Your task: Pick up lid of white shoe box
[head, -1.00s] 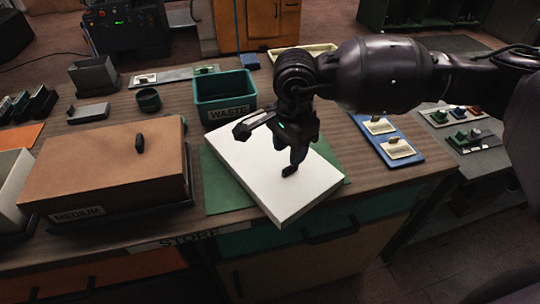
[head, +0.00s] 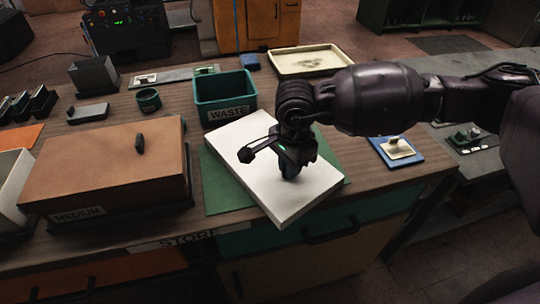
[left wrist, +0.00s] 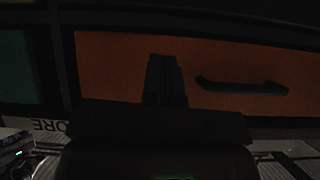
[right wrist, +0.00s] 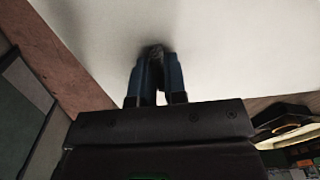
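The white shoe box (head: 247,166) lies at an angle on a green mat (head: 217,194); only its white top and front edge show. My right gripper (head: 289,172) is down over the middle of the lid and hides the lid's knob in the head view. In the right wrist view, a small dark knob (right wrist: 155,50) stands between the fingertips of my right gripper (right wrist: 156,65), with a narrow gap between the fingers. Whether they grip it is unclear. My left gripper (left wrist: 166,75) is shut and empty, before an orange drawer front.
A brown box (head: 106,175) marked MEDIUM stands to the left. A teal WASTE bin (head: 226,113) stands behind the white box. A pale tray (head: 310,60) lies at the back, and a blue board (head: 412,160) with a white piece is at the right.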

